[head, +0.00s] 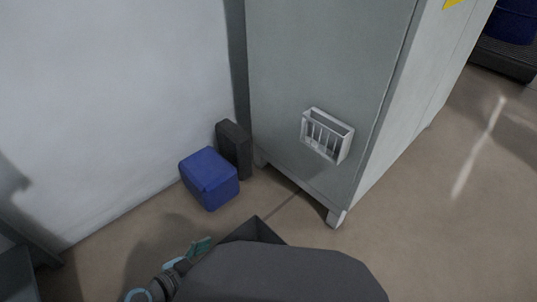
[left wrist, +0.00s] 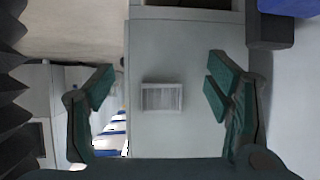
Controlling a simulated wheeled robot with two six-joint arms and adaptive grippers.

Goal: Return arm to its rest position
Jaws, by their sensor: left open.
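My left gripper (head: 201,246) shows at the bottom of the head view, its teal fingers partly hidden by a dark shape in front. In the left wrist view my left gripper (left wrist: 161,88) is open, with its two teal fingers spread wide and nothing held between them. Behind the gap stands the grey cabinet (head: 315,60), with a white slotted holder (head: 327,136) on its face. The holder also shows in the left wrist view (left wrist: 161,97), apart from the fingers. My right gripper is in neither view.
A blue box (head: 209,178) and a dark box (head: 234,148) stand on the floor between the white wall (head: 110,90) and the cabinet. Open brown floor (head: 450,190) lies right of the cabinet. A blue drum (head: 515,22) shows at the top right.

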